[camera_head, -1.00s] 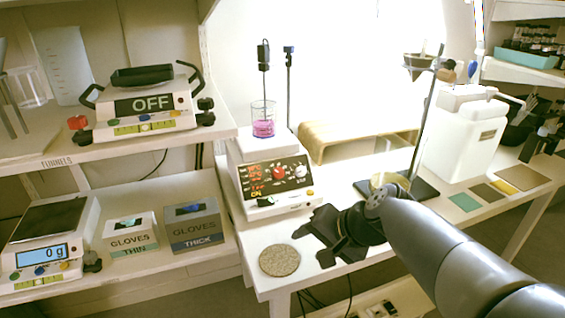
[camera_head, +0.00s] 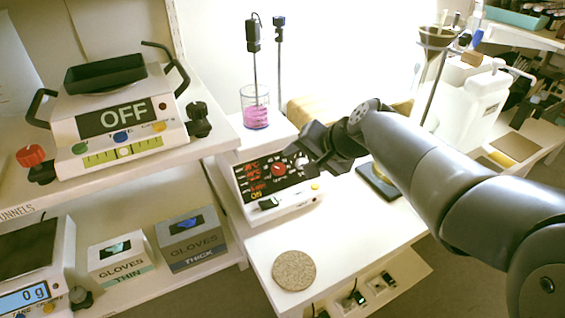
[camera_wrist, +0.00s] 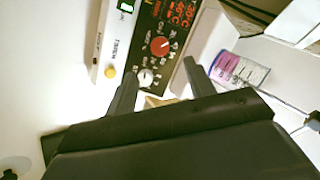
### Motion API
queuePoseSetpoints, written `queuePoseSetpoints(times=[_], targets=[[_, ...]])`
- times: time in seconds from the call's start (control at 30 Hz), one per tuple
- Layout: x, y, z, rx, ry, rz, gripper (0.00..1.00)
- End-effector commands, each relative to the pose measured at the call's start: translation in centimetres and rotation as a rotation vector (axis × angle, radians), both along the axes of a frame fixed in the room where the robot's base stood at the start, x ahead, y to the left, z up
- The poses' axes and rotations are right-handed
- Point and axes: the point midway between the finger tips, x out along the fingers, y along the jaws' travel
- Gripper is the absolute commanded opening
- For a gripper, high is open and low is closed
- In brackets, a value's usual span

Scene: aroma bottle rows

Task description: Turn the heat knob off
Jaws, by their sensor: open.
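The hot plate (camera_head: 290,198) stands on the white table, its dark front panel showing red readouts and a lit "ON". A red knob (camera_head: 279,169) sits mid-panel, and a white knob (camera_head: 301,163) sits to its right. Which one is the heat knob I cannot read for certain. My gripper (camera_head: 308,155) is open and empty at the right end of the panel, close to the white knob. In the wrist view, the red knob (camera_wrist: 160,46) and the white knob (camera_wrist: 145,77) both show beyond my open fingers (camera_wrist: 160,76). Contact with either knob is not visible.
A beaker of pink liquid (camera_head: 255,112) stands on the hot plate with a probe above it. A round cork mat (camera_head: 294,270) lies in front. A scale reading "OFF" (camera_head: 115,122) and glove boxes (camera_head: 192,240) are on the left shelves.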

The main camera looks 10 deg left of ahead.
Motion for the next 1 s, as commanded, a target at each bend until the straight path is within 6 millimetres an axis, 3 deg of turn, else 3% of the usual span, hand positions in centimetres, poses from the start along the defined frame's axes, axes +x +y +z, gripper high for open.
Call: queuePoseSetpoints(times=[0.2, 0.5, 0.9, 1.0], targets=[[1.7, 2.4, -3.5, -0.002, 0.004, 0.003, 0.51], [3.6, 4.7, -6.4, -0.001, 0.003, 0.002, 0.51], [4.0, 5.1, -6.8, 0.000, 0.000, 0.000, 0.51], [3.9, 5.1, -6.8, 0.000, 0.000, 0.000, 0.43]])
